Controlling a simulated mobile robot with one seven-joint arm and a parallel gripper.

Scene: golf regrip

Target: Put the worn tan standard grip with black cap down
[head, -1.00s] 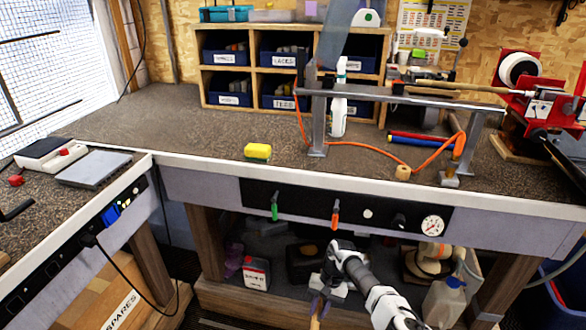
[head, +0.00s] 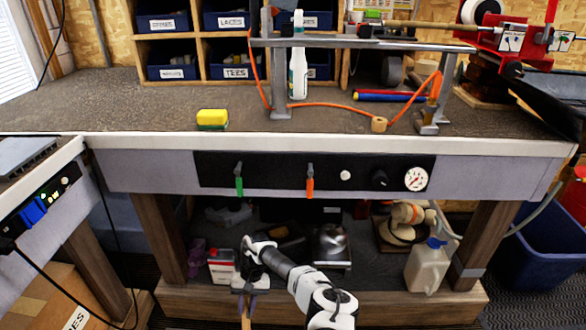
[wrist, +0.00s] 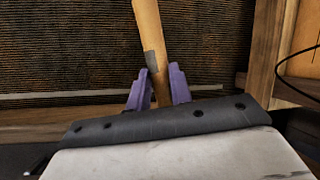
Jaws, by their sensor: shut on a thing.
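The tan grip (wrist: 148,25) stands between the purple fingers of my gripper (wrist: 158,85) in the wrist view, slightly tilted, with a dark grey patch just above the fingers. My gripper is shut on it. In the head view my gripper (head: 248,292) is low, in front of the lower shelf and below the bench top. A short length of the tan grip (head: 246,319) shows beneath it, cut off by the picture's bottom edge. I cannot make out the black cap.
The bench top (head: 150,105) has free room left of the yellow sponge (head: 212,118). A white jug (head: 425,268) is on the lower shelf.

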